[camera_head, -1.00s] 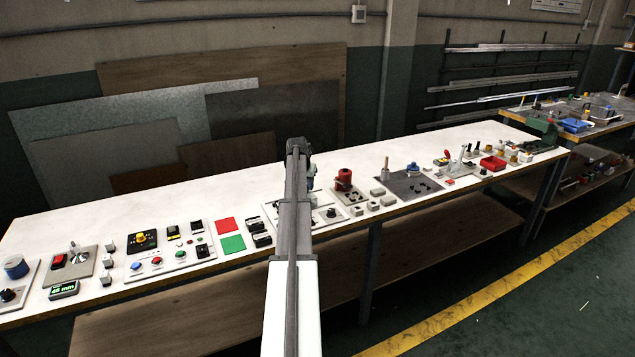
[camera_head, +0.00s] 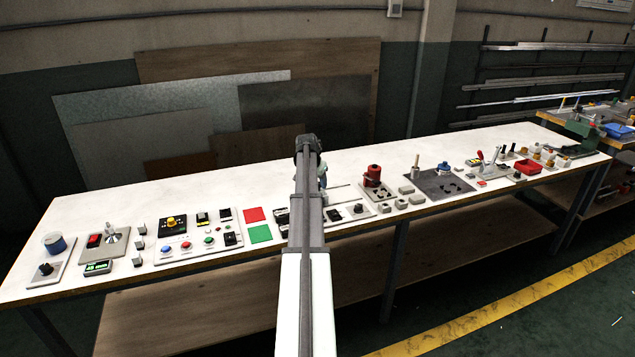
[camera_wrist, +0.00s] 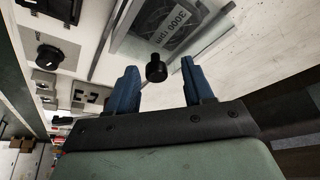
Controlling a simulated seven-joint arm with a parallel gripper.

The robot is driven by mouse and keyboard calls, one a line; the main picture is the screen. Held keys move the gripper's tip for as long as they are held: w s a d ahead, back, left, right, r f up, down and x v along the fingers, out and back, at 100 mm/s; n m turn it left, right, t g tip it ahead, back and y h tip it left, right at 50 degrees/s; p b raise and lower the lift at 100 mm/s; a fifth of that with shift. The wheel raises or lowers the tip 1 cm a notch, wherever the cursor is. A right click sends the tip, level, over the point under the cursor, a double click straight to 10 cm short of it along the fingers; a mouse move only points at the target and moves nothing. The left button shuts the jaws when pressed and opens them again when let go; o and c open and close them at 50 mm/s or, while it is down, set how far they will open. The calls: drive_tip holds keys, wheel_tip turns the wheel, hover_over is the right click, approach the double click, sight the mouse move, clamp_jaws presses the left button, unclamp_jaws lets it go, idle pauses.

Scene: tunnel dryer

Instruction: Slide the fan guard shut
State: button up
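In the wrist view a fan (camera_wrist: 175,25) with a 3000 label shows at the top, seen through what looks like a clear guard panel (camera_wrist: 128,45). A black round knob (camera_wrist: 156,68) sticks up near the panel's lower edge. My gripper (camera_wrist: 157,75) is open, with one blue finger on each side of the knob and visible gaps to it. I cannot tell if the fingertips reach down to the knob's height. In the head view my own arm hides most of the fan unit and nearly all of the gripper.
The white bench (camera_head: 160,210) is crowded along its front. A grey panel with a black dial (camera_head: 360,209) is right of my arm, and a red cylinder (camera_head: 372,176) stands beyond it. Red and green squares (camera_head: 260,234) lie to the left. The bench's back strip is clear.

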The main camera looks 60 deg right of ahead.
drive_tip(key=shift+r, duration=0.1)
drive_tip(key=v, duration=1.3)
drive_tip(key=shift+a+r, duration=0.15)
drive_tip(key=shift+r, duration=0.1)
